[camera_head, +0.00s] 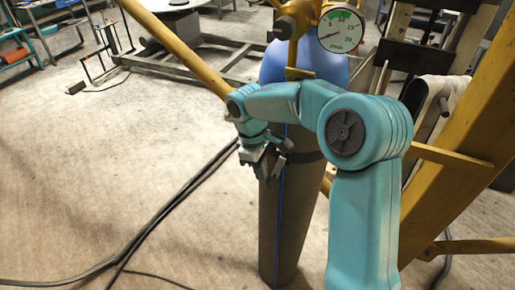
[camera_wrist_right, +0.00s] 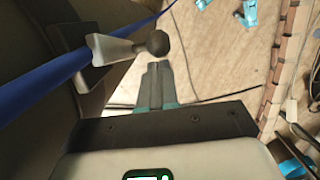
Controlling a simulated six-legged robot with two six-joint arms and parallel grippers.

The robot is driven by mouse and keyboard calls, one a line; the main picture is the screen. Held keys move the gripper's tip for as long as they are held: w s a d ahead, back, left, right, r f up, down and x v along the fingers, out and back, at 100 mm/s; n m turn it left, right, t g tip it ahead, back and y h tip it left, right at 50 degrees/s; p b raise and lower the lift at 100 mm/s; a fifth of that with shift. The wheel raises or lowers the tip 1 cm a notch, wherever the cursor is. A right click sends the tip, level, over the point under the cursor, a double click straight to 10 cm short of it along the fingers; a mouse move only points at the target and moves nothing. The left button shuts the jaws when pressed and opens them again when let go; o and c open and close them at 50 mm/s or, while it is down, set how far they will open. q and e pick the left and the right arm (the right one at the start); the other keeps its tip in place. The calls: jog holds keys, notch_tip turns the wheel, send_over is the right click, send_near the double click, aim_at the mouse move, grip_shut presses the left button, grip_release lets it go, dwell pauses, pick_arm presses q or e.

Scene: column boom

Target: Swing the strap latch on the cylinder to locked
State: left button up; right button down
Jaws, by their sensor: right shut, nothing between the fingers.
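The cylinder (camera_head: 280,230) is a tall dark grey bottle with a blue top (camera_head: 300,62), and it stands upright behind my right arm. A dark strap (camera_head: 308,157) goes around it. In the right wrist view the latch (camera_wrist_right: 117,49) is a pale metal lever with a dark round knob (camera_wrist_right: 157,43), sticking out to the right from the cylinder. My right gripper (camera_head: 265,165) is shut and empty in front of the cylinder. Its fingertips (camera_wrist_right: 158,68) show just below the knob in the wrist view; whether they touch it I cannot tell. My left gripper is out of view.
A pressure gauge (camera_head: 341,30) sits on the valve. A blue line (camera_wrist_right: 60,78) runs along the cylinder. Yellow beams (camera_head: 465,120) stand close at the right. Dark cables (camera_head: 150,225) lie on the floor, which is otherwise open at the left.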

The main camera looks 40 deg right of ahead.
jog(key=shift+s+f+g+h+p, duration=0.35)
jog(key=shift+s+g+p, duration=0.15)
jog(key=shift+g+p, duration=0.3)
dwell(0.5)
